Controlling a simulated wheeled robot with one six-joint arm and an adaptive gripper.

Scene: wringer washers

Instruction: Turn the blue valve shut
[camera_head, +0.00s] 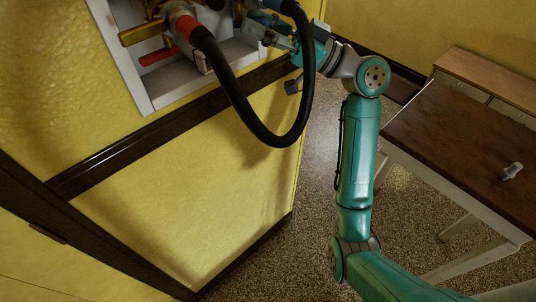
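A white recessed wall box (131,58) is at the top left, cut off by the top edge. In it are a brass fitting (143,33), a red handle (159,56) and a red collar (186,25) on a black hose (229,84). A small blue part (273,5) shows at the top edge by the hose's other end. I cannot tell whether it is the blue valve's handle. My gripper (267,37) is at the box's right side, just below this blue part, partly behind the hose. Its fingertips are small and dark, so its opening and any contact are unclear.
The hose loops down in front of the wall, close to my gripper and wrist. A brown-topped table (460,135) with a small pale object (512,171) stands at the right. A wooden cabinet (497,78) is behind it. Speckled floor (262,262) is clear below the yellow wall.

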